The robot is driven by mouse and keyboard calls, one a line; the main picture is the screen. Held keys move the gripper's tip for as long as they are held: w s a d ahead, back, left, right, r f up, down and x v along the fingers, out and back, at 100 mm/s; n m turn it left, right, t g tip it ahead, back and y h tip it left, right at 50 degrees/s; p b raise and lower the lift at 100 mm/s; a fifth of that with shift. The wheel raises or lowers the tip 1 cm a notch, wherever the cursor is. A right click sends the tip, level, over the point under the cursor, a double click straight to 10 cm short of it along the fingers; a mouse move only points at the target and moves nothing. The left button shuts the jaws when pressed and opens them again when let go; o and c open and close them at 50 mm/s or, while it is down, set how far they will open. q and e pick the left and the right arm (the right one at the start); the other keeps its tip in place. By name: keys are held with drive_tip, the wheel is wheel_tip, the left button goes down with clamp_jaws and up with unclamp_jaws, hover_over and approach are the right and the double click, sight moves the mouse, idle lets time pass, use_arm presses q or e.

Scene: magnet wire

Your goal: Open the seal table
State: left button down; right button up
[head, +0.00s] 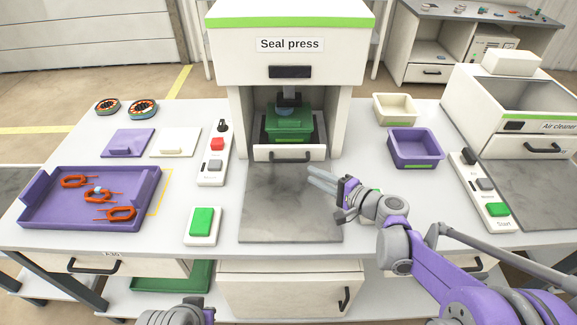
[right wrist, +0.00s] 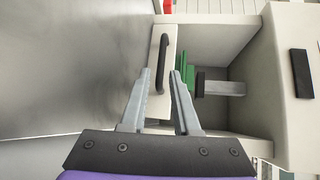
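The seal table is the white drawer-like front (head: 264,153) with a dark bar handle (head: 291,160), low in the opening of the seal press (head: 289,72). It appears pushed in, with a green fixture (head: 288,122) on it. My right gripper (head: 310,175) is just in front and right of the handle, over the grey plate. In the right wrist view its fingers (right wrist: 162,72) are apart, with the handle (right wrist: 165,62) ahead, its near end seen between them. No contact can be made out.
The grey plate (head: 290,215) before the press is bare. A switch box (head: 212,170) and green button (head: 202,222) stand left of it. A purple bin (head: 414,148) and cream bin (head: 395,109) stand right. A purple tray (head: 45,211) holds orange coils.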

sight(289, 159)
drive_tip(key=shift+w+d+f, duration=0.1)
drive_tip(key=shift+w+f, duration=0.05)
drive_tip(key=shift+w, duration=0.25)
drive_tip(key=shift+w+a, duration=0.2)
drive_tip(key=shift+w, duration=0.05)
drive_tip(key=x, duration=1)
drive_tip(key=shift+b, duration=0.3)
drive_tip(key=shift+c, duration=0.2)
clamp_jaws()
